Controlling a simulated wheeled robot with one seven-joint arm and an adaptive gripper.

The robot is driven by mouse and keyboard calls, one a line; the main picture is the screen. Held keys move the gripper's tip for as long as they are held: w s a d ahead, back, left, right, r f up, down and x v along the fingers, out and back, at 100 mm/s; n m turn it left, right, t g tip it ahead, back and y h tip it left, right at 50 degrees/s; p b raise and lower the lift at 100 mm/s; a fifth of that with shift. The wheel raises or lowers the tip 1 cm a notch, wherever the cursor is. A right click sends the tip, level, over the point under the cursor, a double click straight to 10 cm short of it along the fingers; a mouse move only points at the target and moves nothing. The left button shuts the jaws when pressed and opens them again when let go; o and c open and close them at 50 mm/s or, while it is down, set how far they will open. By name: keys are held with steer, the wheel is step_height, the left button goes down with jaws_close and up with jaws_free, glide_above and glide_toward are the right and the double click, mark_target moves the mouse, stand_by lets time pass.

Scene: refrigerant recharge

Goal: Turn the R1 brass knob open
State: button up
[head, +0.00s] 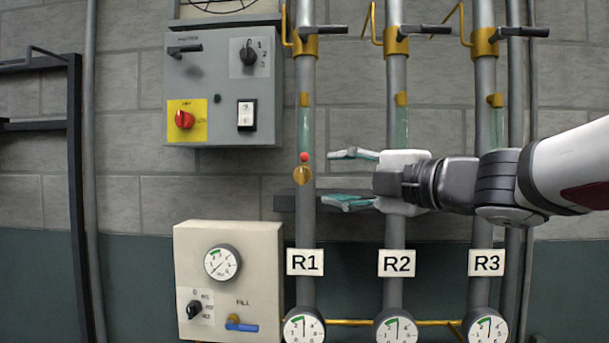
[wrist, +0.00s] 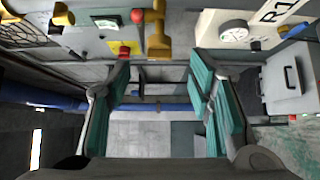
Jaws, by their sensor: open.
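The R1 brass knob (head: 302,175) sits on the front of the left grey pipe, above the R1 label (head: 305,262) and just below a small red ball (head: 304,157). My gripper (head: 336,178) is open and empty, its teal-padded fingers pointing left toward the R1 pipe. In the head view its tips are just right of the knob, one higher and one lower than it. In the wrist view the brass knob (wrist: 157,36) and the red ball (wrist: 137,15) are at the top, beyond the gap between the fingers (wrist: 160,85). I see no contact with the knob.
My arm crosses in front of the R2 and R3 pipes. A grey switch box (head: 222,82) with a yellow-backed red knob (head: 184,119) is upper left. A cream FILL panel (head: 229,282) is lower left. Black-handled valves (head: 307,36) top the pipes; gauges (head: 304,328) sit below.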

mark_target(305, 176)
steer(key=x, duration=1)
steer(key=shift+a+p, duration=0.1)
steer(key=shift+p, duration=0.2)
steer(key=c, duration=1.1)
